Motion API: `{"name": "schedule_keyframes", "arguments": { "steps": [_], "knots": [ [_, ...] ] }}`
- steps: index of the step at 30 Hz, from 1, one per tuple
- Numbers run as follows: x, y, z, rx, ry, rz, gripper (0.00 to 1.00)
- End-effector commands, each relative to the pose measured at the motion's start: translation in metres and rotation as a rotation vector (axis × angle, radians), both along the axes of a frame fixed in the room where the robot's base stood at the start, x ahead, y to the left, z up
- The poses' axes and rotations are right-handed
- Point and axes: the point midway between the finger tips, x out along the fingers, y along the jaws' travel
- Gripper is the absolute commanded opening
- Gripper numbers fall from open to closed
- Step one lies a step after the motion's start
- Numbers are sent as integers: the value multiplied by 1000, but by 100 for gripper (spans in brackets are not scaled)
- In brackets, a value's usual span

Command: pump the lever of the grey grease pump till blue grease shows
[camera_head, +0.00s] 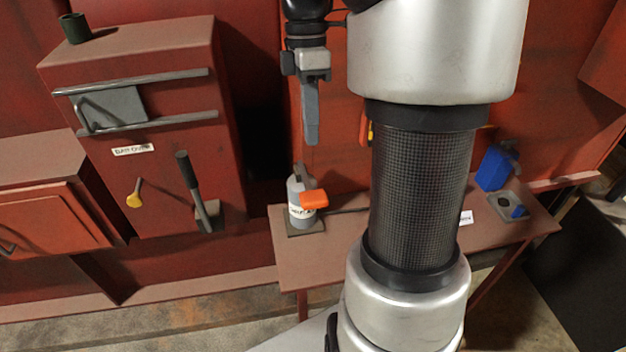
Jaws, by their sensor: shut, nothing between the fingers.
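The grey grease pump (296,187) stands upright on a small base at the left end of the red-brown table (345,250). It has a white label whose text is too small to read. An orange piece (314,200), which looks like the lever's end, sticks out at its right front. My gripper (312,141) points down with its fingers shut and empty. In the picture it is just above the pump; I see no contact. I cannot make out any blue grease at the pump.
A blue object (494,168) and a grey plate (510,205) with a blue piece are at the table's right end. My arm hides the table's middle. A red cabinet (165,175) with rails, a black-gripped lever (190,180) and a yellow-ended handle (134,198) stands left.

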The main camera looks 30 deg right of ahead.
Motion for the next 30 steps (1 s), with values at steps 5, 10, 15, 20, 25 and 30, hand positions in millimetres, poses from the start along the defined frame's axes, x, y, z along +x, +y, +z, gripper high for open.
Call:
{"name": "schedule_keyframes", "arguments": {
  "steps": [5,10,15,20,25,30],
  "knots": [
    [-9,3,-39,1,5,0,0],
    [-16,4,-74,2,5,-1,0],
    [-22,6,-101,1,2,-2,0],
    [-24,7,-114,0,2,-2,0],
    [-24,7,-118,-1,-1,-2,0],
    [-24,7,-118,0,-1,-1,0]
  ]
}}
